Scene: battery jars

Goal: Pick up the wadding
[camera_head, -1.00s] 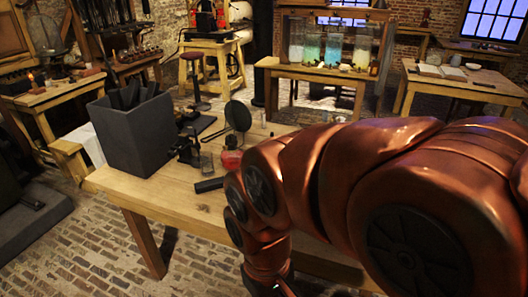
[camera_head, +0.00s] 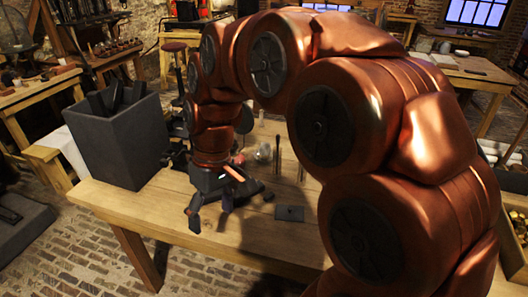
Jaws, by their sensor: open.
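My gripper (camera_head: 211,213) points down over the near part of the wooden table (camera_head: 150,208), its two dark fingers spread apart with nothing visible between them. I cannot make out the wadding for certain. A small pale rounded thing (camera_head: 263,153) stands on the table behind and to the right of the gripper; it is too small to tell whether it is wadding or glass. My arm hides much of the table's middle and right side.
A dark grey open box (camera_head: 112,148) with black slabs in it stands at the table's left end. A small dark flat plate (camera_head: 289,213) lies right of the gripper. Thin upright rods (camera_head: 277,155) stand behind it. The table's front left is clear.

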